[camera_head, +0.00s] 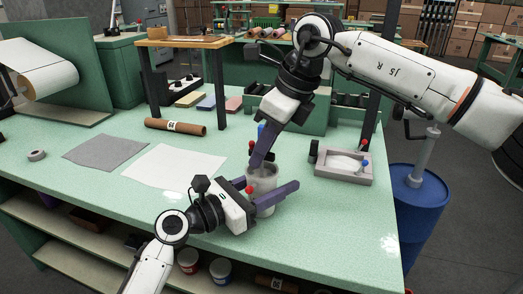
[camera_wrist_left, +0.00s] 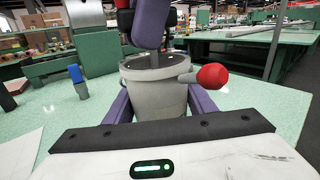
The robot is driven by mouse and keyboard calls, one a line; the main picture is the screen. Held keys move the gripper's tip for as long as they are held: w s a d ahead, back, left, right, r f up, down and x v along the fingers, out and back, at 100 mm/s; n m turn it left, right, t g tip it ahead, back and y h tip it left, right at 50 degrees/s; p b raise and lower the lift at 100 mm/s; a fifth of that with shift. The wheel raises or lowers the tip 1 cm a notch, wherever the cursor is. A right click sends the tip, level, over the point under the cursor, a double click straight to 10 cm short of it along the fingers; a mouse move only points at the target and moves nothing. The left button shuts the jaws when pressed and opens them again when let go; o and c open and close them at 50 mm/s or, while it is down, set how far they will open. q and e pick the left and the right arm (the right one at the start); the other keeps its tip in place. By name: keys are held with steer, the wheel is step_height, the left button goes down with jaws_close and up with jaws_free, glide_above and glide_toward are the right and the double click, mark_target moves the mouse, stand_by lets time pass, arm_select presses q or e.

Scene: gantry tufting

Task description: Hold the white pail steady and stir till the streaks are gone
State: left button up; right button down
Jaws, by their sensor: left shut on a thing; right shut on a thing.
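The white pail (camera_head: 264,177) stands on the green table near its front edge. It also shows in the left wrist view (camera_wrist_left: 156,95), looking upright and pale grey-white. My left gripper (camera_head: 274,196) is shut around the pail, with a purple finger on each side. A red-knobbed part (camera_wrist_left: 212,76) sticks out at the pail's near right side. My right gripper (camera_head: 260,158) comes down from above, its purple fingers shut over the pail's mouth. What it grips is mostly hidden by the fingers. The pail's contents and any streaks cannot be made out.
A grey tray (camera_head: 343,176) with white contents lies to the right. A blue-tipped peg (camera_wrist_left: 77,82) stands behind the pail. A white sheet (camera_head: 174,165), grey sheet (camera_head: 105,151) and brown roll (camera_head: 175,127) lie left. A blue drum (camera_head: 415,215) stands off the table's right edge.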

steer(key=shift+s+n, duration=0.1)
steer(key=shift+n, duration=0.5)
steer(key=shift+g, duration=0.3)
steer(key=c, duration=1.8)
jaws_free()
steer(key=shift+c, duration=0.2)
steer(key=v, duration=1.2)
steer(key=shift+d, duration=0.15)
